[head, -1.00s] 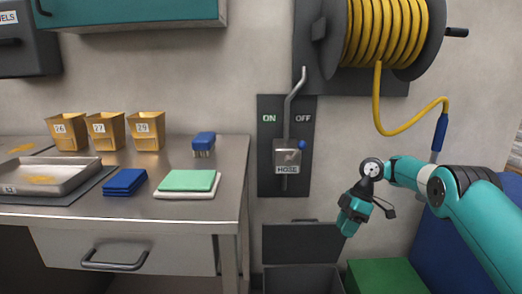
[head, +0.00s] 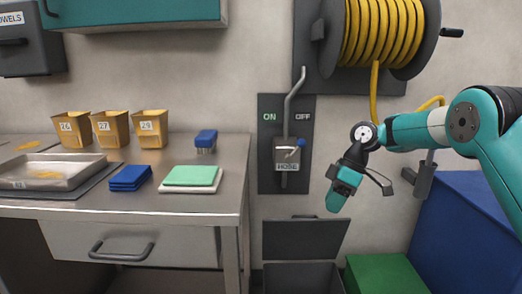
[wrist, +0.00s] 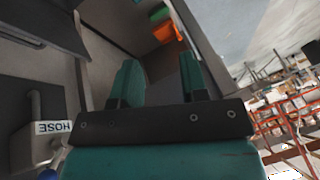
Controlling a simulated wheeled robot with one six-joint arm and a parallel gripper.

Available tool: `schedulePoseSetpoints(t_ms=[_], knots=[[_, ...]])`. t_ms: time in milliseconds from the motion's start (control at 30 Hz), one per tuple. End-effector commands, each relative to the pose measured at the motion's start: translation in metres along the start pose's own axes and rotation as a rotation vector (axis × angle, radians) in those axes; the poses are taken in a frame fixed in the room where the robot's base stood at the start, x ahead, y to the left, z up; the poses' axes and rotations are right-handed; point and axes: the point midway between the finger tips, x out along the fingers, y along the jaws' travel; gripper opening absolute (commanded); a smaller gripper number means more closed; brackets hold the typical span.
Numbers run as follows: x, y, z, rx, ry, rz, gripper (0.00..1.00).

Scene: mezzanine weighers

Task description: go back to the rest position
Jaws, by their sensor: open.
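My gripper (head: 338,200) hangs in front of the grey wall, to the right of the HOSE switch box, pointing down and a little left. In the wrist view its two teal fingers (wrist: 163,80) stand apart with nothing between them. My gripper touches nothing that I can see.
A HOSE lever box (head: 287,155) is on the wall left of my gripper. Below are a grey open-lidded bin (head: 305,240) and a green box (head: 385,276); a blue bin (head: 465,225) stands right. A steel bench (head: 215,212) with yellow cups and cloths is left. A hose reel (head: 423,45) hangs above.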

Motion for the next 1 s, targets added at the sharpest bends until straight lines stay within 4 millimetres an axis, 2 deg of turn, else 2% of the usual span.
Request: schedulePoseSetpoints(t_ms=[100, 167, 233, 367, 400, 500, 700, 867, 900, 933, 1000], knots=[[-0.022, -0.049, -0.023, 0.081, 0.009, 0.017, 0.4], [-0.031, -0.08, -0.031, 0.137, 0.014, 0.028, 0.4], [-0.038, -0.12, -0.037, 0.204, 0.019, 0.041, 0.4], [-0.044, -0.193, -0.033, 0.327, 0.028, 0.071, 0.4], [-0.043, -0.214, -0.029, 0.363, 0.031, 0.081, 0.4], [-0.038, -0.26, -0.014, 0.439, 0.036, 0.103, 0.4], [-0.023, -0.325, 0.021, 0.551, 0.045, 0.142, 0.4], [-0.007, -0.363, 0.051, 0.62, 0.05, 0.169, 0.4], [-0.008, -0.37, 0.055, 0.633, 0.052, 0.175, 0.4], [-0.023, -0.371, 0.047, 0.633, 0.052, 0.174, 0.4], [-0.037, -0.375, 0.041, 0.632, 0.05, 0.172, 0.4]])
